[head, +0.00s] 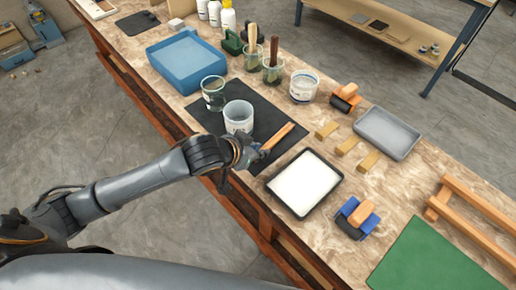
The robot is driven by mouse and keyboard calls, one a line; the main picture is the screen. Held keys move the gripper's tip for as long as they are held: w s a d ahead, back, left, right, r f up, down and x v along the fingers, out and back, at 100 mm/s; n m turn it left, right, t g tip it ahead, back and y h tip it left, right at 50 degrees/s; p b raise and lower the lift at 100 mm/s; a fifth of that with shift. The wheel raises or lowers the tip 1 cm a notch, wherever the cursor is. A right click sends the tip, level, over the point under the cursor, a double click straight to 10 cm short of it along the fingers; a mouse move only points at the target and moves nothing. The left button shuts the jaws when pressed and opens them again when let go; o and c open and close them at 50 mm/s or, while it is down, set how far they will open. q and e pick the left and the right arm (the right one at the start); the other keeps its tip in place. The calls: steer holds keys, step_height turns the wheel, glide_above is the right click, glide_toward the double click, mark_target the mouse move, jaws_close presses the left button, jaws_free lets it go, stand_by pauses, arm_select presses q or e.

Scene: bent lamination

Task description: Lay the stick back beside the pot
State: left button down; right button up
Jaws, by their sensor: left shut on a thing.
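The stick (280,134) is a flat orange-brown wooden strip, tilted in the picture from lower left to upper right, over the edge of the black mat (258,103). My left gripper (260,151) is shut on its lower left end. The fingers hide that end, and I cannot tell whether the stick touches the mat. The pot (239,112), a whitish translucent cup, stands upright on the mat just up and left of the gripper, apart from the stick. My right gripper is not in view.
A black tray with white content (304,183) lies close right of the stick. A glass jar (213,97) stands behind the pot, and a white tub (303,86) farther right. Small wooden blocks (347,146) and a grey tray (387,131) lie beyond. Some mat right of the pot is bare.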

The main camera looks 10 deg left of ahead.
arm_select(q)
steer(key=c, duration=1.3)
jaws_free()
steer(key=shift+o, duration=0.2)
steer(key=shift+f+b, duration=0.2)
steer(key=shift+b, duration=0.3)
steer(key=shift+f+b, duration=0.2)
steer(key=shift+b, duration=0.35)
steer(key=p+v, duration=0.4)
steer(key=v, duration=1)
steer(key=shift+w+a+r+p, duration=0.2)
steer(key=shift+w+r+p, duration=0.05)
steer(key=shift+r+p, duration=0.15)
steer(key=shift+f, duration=0.1)
